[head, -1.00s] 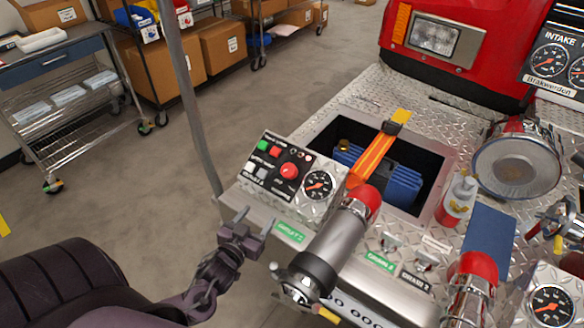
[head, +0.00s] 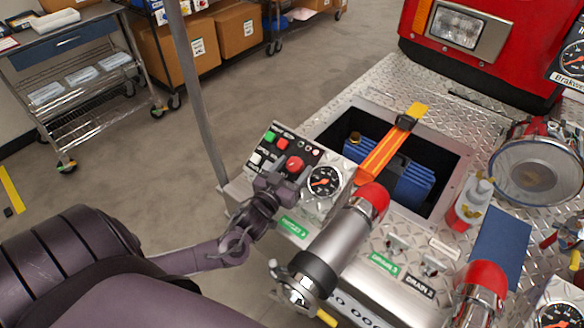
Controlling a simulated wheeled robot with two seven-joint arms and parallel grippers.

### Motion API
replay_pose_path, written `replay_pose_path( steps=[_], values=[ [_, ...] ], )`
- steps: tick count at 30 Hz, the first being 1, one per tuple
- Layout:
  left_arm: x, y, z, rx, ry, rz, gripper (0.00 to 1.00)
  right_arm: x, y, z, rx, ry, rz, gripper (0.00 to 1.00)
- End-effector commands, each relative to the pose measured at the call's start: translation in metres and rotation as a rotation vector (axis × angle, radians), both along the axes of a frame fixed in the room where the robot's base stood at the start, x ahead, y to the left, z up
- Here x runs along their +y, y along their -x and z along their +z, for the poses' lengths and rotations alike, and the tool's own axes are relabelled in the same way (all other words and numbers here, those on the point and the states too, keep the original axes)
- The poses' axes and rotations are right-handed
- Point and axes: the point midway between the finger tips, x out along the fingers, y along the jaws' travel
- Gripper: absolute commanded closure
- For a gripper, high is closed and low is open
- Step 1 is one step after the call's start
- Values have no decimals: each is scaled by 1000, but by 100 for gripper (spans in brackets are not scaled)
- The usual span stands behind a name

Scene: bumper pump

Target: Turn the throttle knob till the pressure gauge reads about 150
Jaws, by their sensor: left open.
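The throttle knob, a red round knob (head: 295,163), sits on the black control panel (head: 272,153) at the left end of the pump deck. My left gripper (head: 284,180) is open at the panel's lower part, just below the red knob in the picture. I cannot tell whether its fingers touch the knob. It hides part of the panel's lower edge. My right gripper is not in view.
A capped metal outlet pipe (head: 338,240) stands just right of the gripper. A grey upright pole (head: 196,95) rises left of the panel. Behind is an open bay with a blue battery (head: 410,185) and an orange strap (head: 390,145).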

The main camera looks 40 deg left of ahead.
Motion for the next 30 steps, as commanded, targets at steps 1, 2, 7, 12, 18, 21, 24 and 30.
replay_pose_path(
  steps=[1,2,7,12,18,21,24,30],
  values=[
    [0,-1,0,0,0,0,40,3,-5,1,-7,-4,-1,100],
    [0,-1,0,0,0,0,40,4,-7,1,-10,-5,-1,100],
    [0,0,0,0,0,0,41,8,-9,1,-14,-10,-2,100],
    [0,0,0,0,0,0,63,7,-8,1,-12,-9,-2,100],
    [0,0,0,0,0,0,84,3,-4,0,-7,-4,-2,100],
    [0,0,0,0,-3,-5,84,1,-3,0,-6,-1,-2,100],
    [1,0,0,0,-13,-19,84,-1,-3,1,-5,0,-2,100],
    [3,0,0,-3,-58,-92,84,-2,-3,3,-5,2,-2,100]
  ],
)
